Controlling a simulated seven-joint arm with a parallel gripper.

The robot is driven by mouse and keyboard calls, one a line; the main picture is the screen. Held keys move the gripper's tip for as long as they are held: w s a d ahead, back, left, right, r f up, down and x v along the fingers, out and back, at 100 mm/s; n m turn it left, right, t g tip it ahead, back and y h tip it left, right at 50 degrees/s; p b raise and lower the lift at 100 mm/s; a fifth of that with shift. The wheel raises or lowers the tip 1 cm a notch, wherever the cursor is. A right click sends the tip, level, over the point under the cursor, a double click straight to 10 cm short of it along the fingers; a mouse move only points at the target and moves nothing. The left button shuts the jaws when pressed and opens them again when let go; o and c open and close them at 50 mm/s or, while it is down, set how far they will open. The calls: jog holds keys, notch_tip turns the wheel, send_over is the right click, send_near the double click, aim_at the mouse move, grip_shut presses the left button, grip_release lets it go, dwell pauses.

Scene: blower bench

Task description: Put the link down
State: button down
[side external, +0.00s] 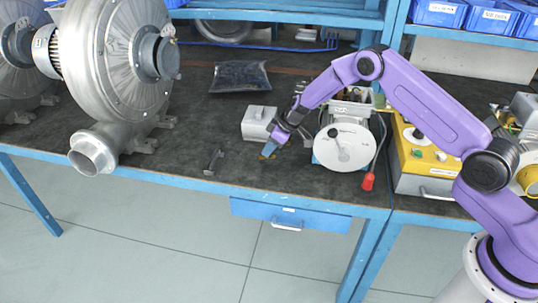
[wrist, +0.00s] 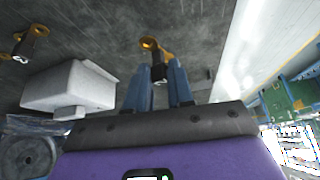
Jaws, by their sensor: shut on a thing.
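The link (wrist: 154,47), dark with a brass-coloured ring at its end, sticks out from between the blue fingers of my gripper (wrist: 160,76) in the wrist view. My gripper is shut on it. In the side view my gripper (side external: 270,147) points down, low over the dark bench top, near its front edge. Only a small part of the held link shows there, and I cannot tell whether it touches the bench. A second, similar link (side external: 213,161) is on the bench to the left; it also shows in the wrist view (wrist: 30,42).
A pale grey box (side external: 258,123) stands close behind my gripper. A machine with a round white face (side external: 345,147) and a red-tipped lever is close on the right. A large metal blower (side external: 118,62) stands at left. A dark bag (side external: 240,76) lies behind. Bare bench lies between both links.

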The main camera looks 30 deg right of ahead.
jog(key=shift+w+f, duration=0.25)
jog(key=shift+f, duration=1.55)
jog(key=shift+f, duration=0.3)
jog(key=c, duration=1)
grip_release()
